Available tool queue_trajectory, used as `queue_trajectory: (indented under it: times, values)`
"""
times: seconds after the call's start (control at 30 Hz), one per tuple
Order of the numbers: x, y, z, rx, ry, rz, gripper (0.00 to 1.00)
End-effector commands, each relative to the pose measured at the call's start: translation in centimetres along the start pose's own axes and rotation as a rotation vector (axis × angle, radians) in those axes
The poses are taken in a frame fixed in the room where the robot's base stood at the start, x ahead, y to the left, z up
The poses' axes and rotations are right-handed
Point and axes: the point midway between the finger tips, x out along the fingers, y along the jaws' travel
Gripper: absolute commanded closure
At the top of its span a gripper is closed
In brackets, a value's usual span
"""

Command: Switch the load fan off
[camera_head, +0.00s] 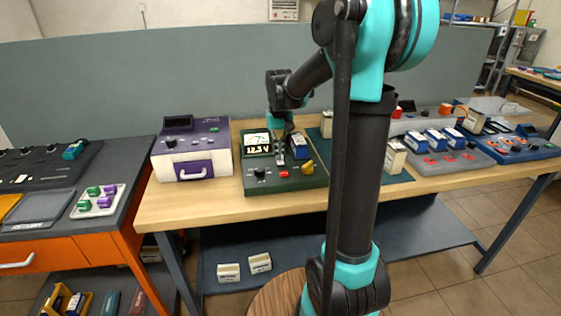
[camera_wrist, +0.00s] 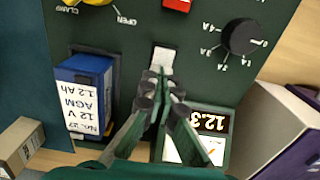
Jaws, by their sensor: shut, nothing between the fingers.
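The dark green tester panel (camera_head: 256,187) stands on the wooden bench, with a lit display (camera_head: 258,149), a black dial (camera_head: 260,172), a red control (camera_head: 284,174) and a yellow clamp knob (camera_head: 307,167). In the wrist view the panel appears upside down, with the black dial (camera_wrist: 240,37) at right. My gripper (camera_wrist: 160,80) is shut and empty over the panel, its tips beside a small pale switch-like piece (camera_wrist: 163,60); contact cannot be told. No fan label is readable. A blue 12 V battery (camera_wrist: 86,93) sits in the panel's bay. The gripper also shows in the head view (camera_head: 280,150).
A purple and white box (camera_head: 190,153) stands left of the panel. A grey tester with blue batteries (camera_head: 435,150) is at right. Near the gripper, the battery and the raised display (camera_wrist: 205,125) stand on either side. Bare bench shows along the front edge.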

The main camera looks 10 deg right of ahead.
Motion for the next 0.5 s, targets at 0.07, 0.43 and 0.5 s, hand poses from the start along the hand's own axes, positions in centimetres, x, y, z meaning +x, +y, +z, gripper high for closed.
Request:
queue_trajectory:
  times: [0.07,0.43,0.5]
  values:
    - [0.1,0.0,0.0,0.0,0.0,0.0,1.0]
    - [-0.8,0.0,0.0,0.0,0.0,0.0,1.0]
    - [-1.3,0.0,0.0,0.0,0.0,0.0,1.0]
